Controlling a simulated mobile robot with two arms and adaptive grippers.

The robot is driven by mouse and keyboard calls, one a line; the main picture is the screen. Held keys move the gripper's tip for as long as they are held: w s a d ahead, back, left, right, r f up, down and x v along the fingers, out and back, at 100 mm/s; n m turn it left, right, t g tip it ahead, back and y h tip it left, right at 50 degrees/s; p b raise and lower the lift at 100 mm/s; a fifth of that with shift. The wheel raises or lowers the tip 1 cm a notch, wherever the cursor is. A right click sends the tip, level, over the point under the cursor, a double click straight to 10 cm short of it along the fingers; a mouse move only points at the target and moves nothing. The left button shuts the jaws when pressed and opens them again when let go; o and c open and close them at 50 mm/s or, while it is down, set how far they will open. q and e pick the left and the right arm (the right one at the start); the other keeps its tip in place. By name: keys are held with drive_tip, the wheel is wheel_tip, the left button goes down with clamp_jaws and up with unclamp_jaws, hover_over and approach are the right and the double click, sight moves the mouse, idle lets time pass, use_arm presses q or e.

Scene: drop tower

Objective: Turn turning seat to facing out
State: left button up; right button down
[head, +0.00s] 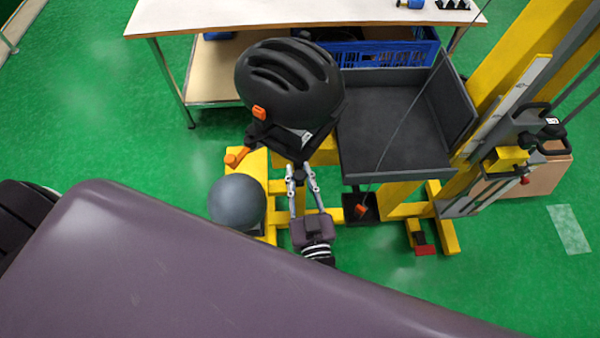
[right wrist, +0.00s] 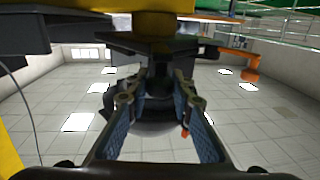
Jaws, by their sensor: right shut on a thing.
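A black helmet (head: 290,80) rests upside up on a dark support that I take for the turning seat (head: 272,138), at upper middle in the head view. My right gripper (head: 301,170) reaches up to the near side of this seat, below the helmet. In the right wrist view, the two blue-padded fingers of the gripper (right wrist: 158,88) are closed on a dark part of the seat (right wrist: 150,45). The gripped part is mostly hidden by the fingers. My left gripper does not show.
A grey ball (head: 237,202) stands left of my right gripper, close to it. An orange lever (head: 236,156) sits above the ball. A dark grey tray (head: 395,135) is to the right, by the yellow tower (head: 520,60). A white-topped table (head: 200,18) stands behind.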

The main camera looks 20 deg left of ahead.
drive_tip(key=c, duration=1.7)
unclamp_jaws()
drive_tip(key=v, duration=1.2)
drive_tip(key=shift+s, duration=0.1)
